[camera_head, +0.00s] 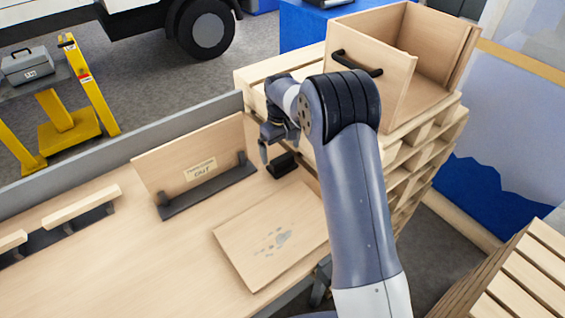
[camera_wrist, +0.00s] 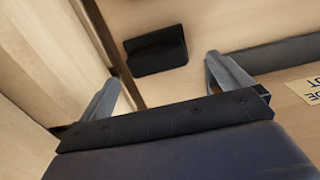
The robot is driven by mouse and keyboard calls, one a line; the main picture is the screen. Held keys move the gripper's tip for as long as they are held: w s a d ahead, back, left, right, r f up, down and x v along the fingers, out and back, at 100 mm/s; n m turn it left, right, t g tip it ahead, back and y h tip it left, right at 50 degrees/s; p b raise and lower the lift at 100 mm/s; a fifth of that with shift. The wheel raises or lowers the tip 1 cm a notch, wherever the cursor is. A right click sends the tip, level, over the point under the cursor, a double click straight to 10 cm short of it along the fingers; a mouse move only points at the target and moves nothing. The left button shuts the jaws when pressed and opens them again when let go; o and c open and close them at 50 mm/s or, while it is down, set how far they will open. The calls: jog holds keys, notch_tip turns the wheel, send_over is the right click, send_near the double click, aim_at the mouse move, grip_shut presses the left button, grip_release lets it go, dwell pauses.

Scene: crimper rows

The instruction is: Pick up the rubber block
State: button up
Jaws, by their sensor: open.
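The rubber block (camera_wrist: 156,51) is a small black block. In the wrist view it lies ahead of my gripper (camera_wrist: 160,82), between the lines of the two fingers and apart from them. In the head view the black block (camera_head: 282,165) lies on the wooden bench top near its right end, beside the pallet stack. My gripper (camera_head: 274,145) is above and just left of it there, fingers pointing down. The fingers are spread wide with nothing between them. My arm hides part of the area to the right of the block.
An upright wooden board with a label (camera_head: 198,163) stands in a dark holder left of the gripper. A flat board (camera_head: 271,239) lies in front. A stack of pallets (camera_head: 418,150) bears an open wooden box (camera_head: 372,92) close on the right.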

aim_at(282, 158)
jog(key=f, duration=0.1)
jog(key=f+p, duration=0.1)
jog(key=f, duration=0.3)
jog(key=shift+w+d+p, duration=0.1)
jog(key=shift+d+p, duration=0.15)
jog(key=shift+p, duration=0.1)
jog(key=c, duration=1.2)
jog(key=shift+o, duration=0.2)
notch_tip(282, 158, up, 10)
jog(key=shift+b, duration=1)
jog(key=o, duration=0.6)
jog(key=shift+c, duration=0.2)
jog(key=c, duration=0.4)
